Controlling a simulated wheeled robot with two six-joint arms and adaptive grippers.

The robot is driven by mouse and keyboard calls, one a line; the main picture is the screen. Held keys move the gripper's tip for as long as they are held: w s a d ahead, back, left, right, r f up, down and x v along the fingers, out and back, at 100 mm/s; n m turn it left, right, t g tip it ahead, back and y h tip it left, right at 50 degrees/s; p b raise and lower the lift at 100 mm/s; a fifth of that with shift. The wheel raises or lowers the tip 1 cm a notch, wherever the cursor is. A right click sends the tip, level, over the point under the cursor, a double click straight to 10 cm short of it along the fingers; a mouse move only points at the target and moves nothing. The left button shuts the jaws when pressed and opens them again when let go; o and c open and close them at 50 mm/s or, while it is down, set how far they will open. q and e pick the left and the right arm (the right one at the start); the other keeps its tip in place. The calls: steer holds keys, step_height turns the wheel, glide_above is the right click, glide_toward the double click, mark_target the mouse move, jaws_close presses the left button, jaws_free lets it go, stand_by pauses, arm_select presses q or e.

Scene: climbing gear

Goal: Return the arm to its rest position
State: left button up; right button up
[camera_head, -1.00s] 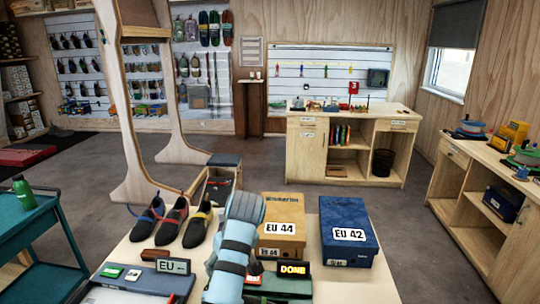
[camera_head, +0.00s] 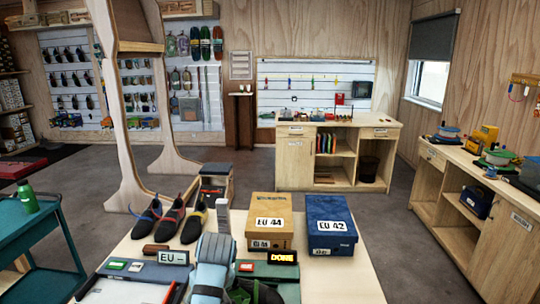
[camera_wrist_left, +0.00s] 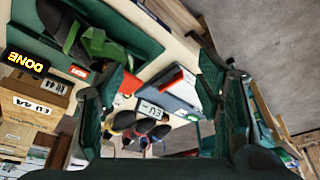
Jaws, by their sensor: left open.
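In the head view my left arm (camera_head: 210,268) comes up from the bottom in light blue, over the near edge of the shoe table (camera_head: 345,285). My left gripper (camera_wrist_left: 164,72) shows in the left wrist view. Its dark green fingers are spread apart with nothing held between them. Beyond them the view shows the table top, the climbing shoes (camera_wrist_left: 130,122) and the EU sign (camera_wrist_left: 150,109). The gripper's fingers cannot be made out clearly in the head view. My right gripper is not in view.
Shoes (camera_head: 170,220) in a row, a tan EU 44 box (camera_head: 270,208), a blue EU 42 box (camera_head: 328,210) and a DONE sign (camera_head: 283,257) stand around my arm. A teal cart (camera_head: 30,235) is at left. Grey floor lies beyond the table.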

arm_select(q)
steer(key=s+a+f+m, duration=0.1)
steer(key=s+a+f, duration=0.3)
steer(key=s+f, duration=0.3)
steer(key=s+a+f+m, duration=0.2)
steer(key=s+a+f, duration=0.2)
steer(key=s+f, duration=0.25)
steer(key=s+a+f+m+h, duration=0.15)
steer(key=s+m, duration=0.45)
steer(key=s, duration=1.3)
step_height(320, 180, down, 21)
steer(key=s+a+b, duration=0.2)
steer(key=a, duration=0.1)
steer(key=s+f+g+b, duration=0.1)
steer(key=s+f+g, duration=0.1)
steer(key=s+f, duration=1.1)
steer(key=shift+s+f+n+b, duration=0.4)
steer(key=shift+f, duration=0.1)
